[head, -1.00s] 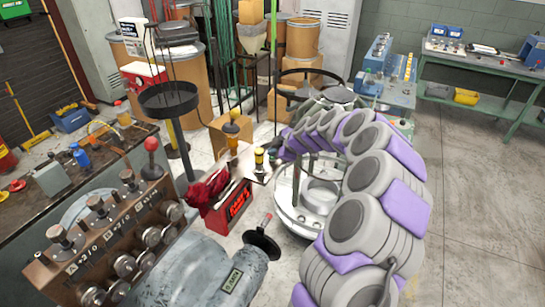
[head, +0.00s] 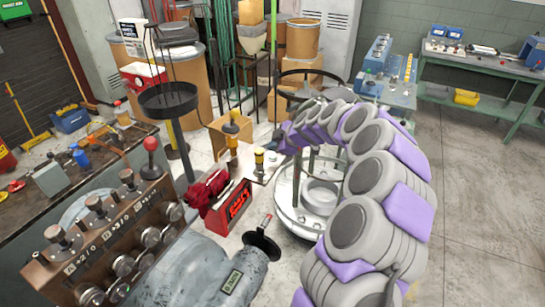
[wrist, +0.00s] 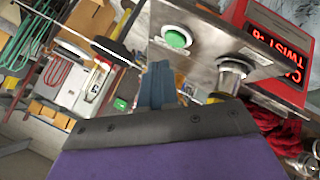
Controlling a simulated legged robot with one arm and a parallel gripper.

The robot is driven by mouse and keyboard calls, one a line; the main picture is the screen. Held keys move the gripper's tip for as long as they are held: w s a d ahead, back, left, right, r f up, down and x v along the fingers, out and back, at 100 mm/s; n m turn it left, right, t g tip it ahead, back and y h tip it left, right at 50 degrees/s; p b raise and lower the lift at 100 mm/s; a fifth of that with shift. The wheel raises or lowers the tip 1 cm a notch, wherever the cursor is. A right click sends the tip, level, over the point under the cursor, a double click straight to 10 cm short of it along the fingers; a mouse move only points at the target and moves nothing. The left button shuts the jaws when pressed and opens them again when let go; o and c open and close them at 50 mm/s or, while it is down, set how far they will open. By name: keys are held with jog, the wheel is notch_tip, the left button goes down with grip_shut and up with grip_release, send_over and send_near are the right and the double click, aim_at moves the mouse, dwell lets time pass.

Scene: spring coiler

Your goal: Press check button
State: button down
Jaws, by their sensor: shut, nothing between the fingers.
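A round green button (wrist: 177,37) with a pale collar sits on a brushed metal panel (wrist: 215,65) in the wrist view. My gripper (wrist: 160,75) is shut and empty, its blue-grey fingertips beside the panel's edge and just below the button in the picture. I cannot tell whether the fingers touch the panel. In the head view the arm's end (head: 282,138) is by the small metal plate (head: 262,172) behind the red box. The green button cannot be made out there, and no label shows which button it is.
A red display box (head: 236,210) with lit red text stands beside the plate; it also shows in the wrist view (wrist: 275,40). A metal post (wrist: 232,75) stands by the button. A lever console (head: 110,240) is at left; open floor (head: 470,220) lies right.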

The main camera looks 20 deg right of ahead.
aim_at(274, 158)
jog(key=shift+r, duration=2.1)
